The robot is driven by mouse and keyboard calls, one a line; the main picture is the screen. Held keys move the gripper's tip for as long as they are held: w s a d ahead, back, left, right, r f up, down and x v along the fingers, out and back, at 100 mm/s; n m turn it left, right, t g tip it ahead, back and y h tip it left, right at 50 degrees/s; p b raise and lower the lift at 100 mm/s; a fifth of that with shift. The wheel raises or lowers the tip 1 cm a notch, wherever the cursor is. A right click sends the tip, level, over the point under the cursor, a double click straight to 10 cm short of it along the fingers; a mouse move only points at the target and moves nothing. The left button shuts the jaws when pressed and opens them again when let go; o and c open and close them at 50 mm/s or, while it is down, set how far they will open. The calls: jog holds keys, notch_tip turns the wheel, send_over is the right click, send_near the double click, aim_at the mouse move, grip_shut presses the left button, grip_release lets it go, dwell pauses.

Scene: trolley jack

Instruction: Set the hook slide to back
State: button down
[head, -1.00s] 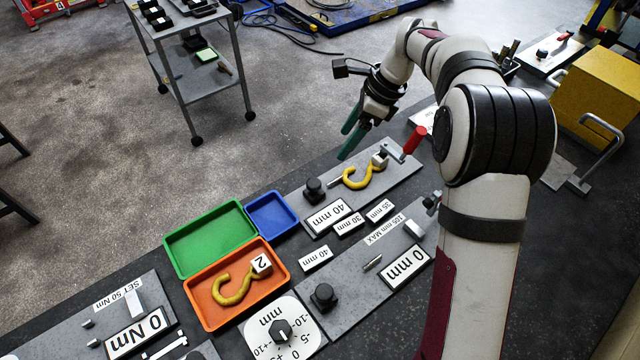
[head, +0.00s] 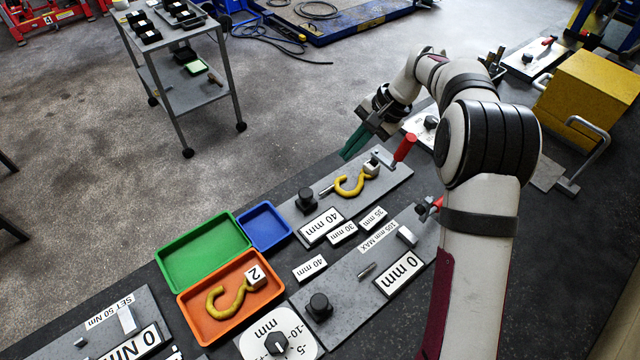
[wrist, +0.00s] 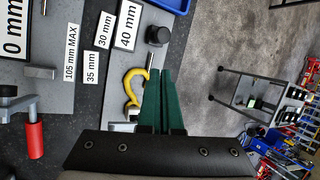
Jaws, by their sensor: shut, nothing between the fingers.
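A yellow hook (head: 352,184) with a pale block at one end lies on a grey plate (head: 390,184) on the bench. It also shows in the wrist view (wrist: 129,86), left of my fingers and partly hidden by them. A black knob (head: 306,200) stands near the plate's left end, by a 40 mm label (head: 321,226). A red-handled crank (head: 404,147) is at the plate's far right end. My gripper (head: 354,143) has green fingers, shut and empty, above the plate's far edge beside the hook. In the wrist view the fingers (wrist: 163,95) lie side by side. I cannot tell whether they touch anything.
A second plate (head: 345,300) with a 0 mm label (head: 399,273) lies nearer. Green (head: 161,269), blue (head: 244,225) and orange (head: 185,305) trays are to the left; the orange one holds another yellow hook (head: 226,300). Open floor lies beyond the bench.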

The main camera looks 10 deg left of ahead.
aim_at(307, 201)
jog(key=d+f+n, duration=0.1)
jog(key=n, duration=0.4)
jog(key=w+d+f+n+y, duration=0.1)
jog(key=n, duration=0.4)
jog(key=d+f+n, duration=0.1)
jog(key=n, duration=0.4)
jog(key=shift+w+d, duration=0.2)
jog(key=shift+w, duration=0.2)
jog(key=x, duration=0.9)
jog(key=shift+w+a, duration=0.1)
jog(key=shift+a, duration=0.1)
jog(key=s+a, duration=0.1)
jog(key=a+f, duration=0.1)
jog(key=a, duration=0.1)
jog(key=shift+s, duration=0.35)
jog(key=shift+s+a+f, duration=0.1)
jog(key=shift+s+a, duration=0.2)
jog(key=shift+s+a, duration=1.65)
jog(key=shift+a, duration=0.05)
